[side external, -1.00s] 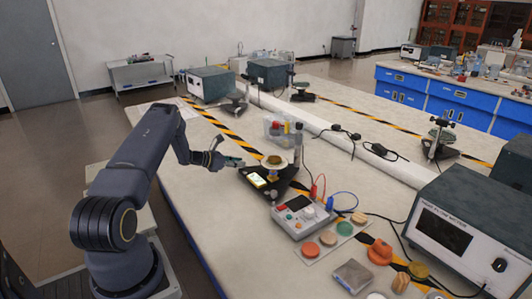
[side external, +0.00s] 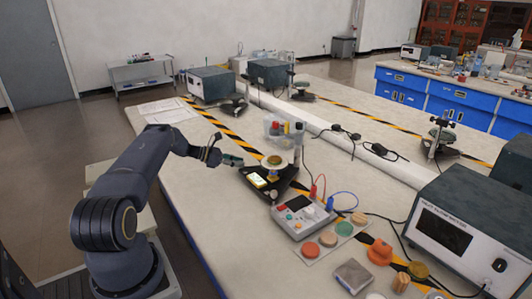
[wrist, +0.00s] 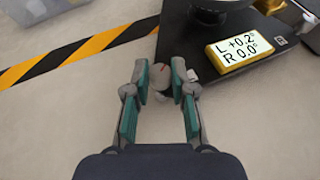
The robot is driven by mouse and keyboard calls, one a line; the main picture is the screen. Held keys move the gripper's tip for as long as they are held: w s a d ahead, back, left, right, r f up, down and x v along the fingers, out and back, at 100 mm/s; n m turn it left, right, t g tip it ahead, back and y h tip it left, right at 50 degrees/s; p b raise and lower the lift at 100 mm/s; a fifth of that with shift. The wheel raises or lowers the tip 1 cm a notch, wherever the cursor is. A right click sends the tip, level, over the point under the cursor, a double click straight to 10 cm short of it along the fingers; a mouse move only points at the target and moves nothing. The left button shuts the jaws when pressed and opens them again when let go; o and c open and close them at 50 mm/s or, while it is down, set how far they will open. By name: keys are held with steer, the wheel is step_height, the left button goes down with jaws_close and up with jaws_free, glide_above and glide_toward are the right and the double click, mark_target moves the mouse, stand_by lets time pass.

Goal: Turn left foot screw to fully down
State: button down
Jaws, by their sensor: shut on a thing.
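The left foot screw (wrist: 163,72) is a grey knob with a red mark on top, at the near left corner of a black base (wrist: 205,75). My gripper (wrist: 160,70) has its green-padded fingers on either side of the knob, shut on it. In the side view my gripper (side external: 232,160) reaches the base's left corner; the screw is too small to make out there. A yellow display (wrist: 239,47) on the base reads L +0.2° and R 0.0°. The base (side external: 276,187) carries a round platform (side external: 274,162). The screw's lower part is hidden.
A control box (side external: 301,217) with red and blue leads stands in front of the base. A clear bin (side external: 284,131) stands behind it. Coloured discs and blocks lie at the front right. A striped tape line (wrist: 80,50) crosses the bench, which is clear to the left.

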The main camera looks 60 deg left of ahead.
steer(key=c, duration=1)
jaws_free()
steer(key=shift+o, duration=0.2)
steer(key=v, duration=1.2)
